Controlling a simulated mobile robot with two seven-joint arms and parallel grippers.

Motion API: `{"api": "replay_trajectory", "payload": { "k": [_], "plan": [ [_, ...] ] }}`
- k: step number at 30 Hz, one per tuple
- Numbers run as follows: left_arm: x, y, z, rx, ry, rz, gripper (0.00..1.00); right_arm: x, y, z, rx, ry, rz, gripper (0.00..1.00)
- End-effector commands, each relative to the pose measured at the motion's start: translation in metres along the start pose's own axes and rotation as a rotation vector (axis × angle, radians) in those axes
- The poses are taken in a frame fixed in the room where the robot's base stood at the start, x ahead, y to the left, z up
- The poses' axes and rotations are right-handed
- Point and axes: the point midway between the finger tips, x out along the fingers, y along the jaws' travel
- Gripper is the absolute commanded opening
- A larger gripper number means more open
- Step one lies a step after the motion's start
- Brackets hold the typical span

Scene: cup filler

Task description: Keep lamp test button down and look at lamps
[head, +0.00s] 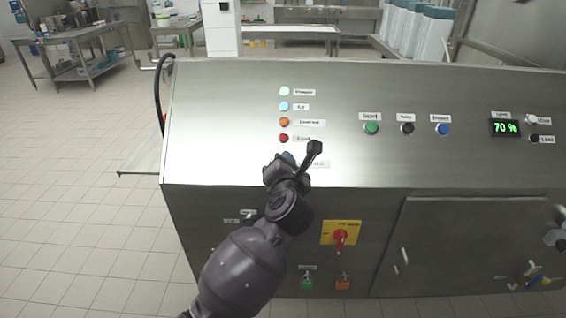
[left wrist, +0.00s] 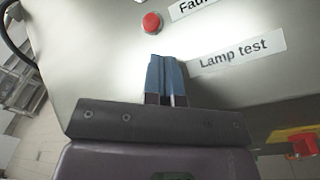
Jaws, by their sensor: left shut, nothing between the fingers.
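The lamp column on the sloped steel panel shows in the head view: a pale green lamp (head: 285,91), a light blue lamp (head: 284,106), an orange lamp (head: 284,122) and a red lamp (head: 284,138). The green and blue ones look brightest; I cannot tell surely which are lit. The red lamp also shows in the left wrist view (left wrist: 152,22). My left gripper (head: 288,157) is shut and empty, its blue fingertips (left wrist: 166,72) at the panel left of the "Lamp test" label (left wrist: 236,52). The lamp test button is hidden behind the fingers; I cannot tell whether it is pressed.
Green (head: 372,128), black (head: 407,128) and blue (head: 443,129) buttons sit further right on the panel, beside a display reading 70 % (head: 506,128). A red rotary switch on a yellow plate (head: 341,233) is below, right of my left arm.

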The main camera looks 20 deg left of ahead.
Motion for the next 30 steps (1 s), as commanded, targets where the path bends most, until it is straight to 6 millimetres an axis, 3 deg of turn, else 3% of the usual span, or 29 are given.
{"api": "replay_trajectory", "payload": {
  "k": [10, 30],
  "plan": [
    [0.003, -0.002, -0.003, 0.0, 0.002, 0.0, 0.0, 0.004, -0.001, -0.01, -0.002, 0.021, -0.002, 0.43],
    [-0.003, 0.003, 0.003, -0.001, 0.002, -0.001, 0.0, -0.007, 0.001, -0.007, 0.0, -0.001, 0.001, 0.43]
  ]
}}
